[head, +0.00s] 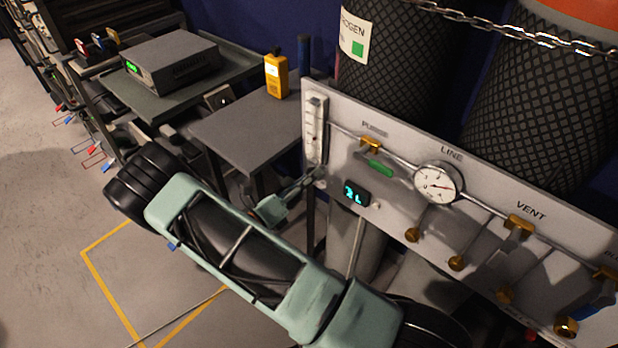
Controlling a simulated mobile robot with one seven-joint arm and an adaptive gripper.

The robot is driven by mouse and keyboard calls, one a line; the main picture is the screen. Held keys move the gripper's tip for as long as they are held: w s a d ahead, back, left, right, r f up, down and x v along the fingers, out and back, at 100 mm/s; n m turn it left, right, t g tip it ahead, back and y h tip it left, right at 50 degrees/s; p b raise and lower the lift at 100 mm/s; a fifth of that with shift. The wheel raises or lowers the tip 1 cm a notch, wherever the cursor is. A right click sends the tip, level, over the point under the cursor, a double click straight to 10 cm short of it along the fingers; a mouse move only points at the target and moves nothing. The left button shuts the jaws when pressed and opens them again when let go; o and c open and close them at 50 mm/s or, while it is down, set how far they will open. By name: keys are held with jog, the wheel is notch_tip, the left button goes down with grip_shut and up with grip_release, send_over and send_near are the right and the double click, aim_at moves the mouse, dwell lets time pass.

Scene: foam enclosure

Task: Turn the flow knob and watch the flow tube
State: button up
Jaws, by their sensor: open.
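The flow tube (315,126) is a clear upright tube in a pale housing at the left end of the white panel (400,235). The flow knob cannot be made out; the foot of the tube is partly covered by my gripper (310,181). My gripper's thin grey fingers reach up and right from a pale green block to just below the tube. The fingers are open, but small in view; whether they touch anything cannot be told. The float's level in the tube is too small to read.
The panel carries a green-handled purge valve (378,167), a round line gauge (438,184), a lit display (356,193) and brass fittings. Chained gas cylinders (395,65) stand behind. A grey table (245,128) holds a yellow meter (276,76).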

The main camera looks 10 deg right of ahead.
jog(key=v, duration=1.1)
jog(key=shift+s+a, duration=0.25)
jog(key=shift+a, duration=0.05)
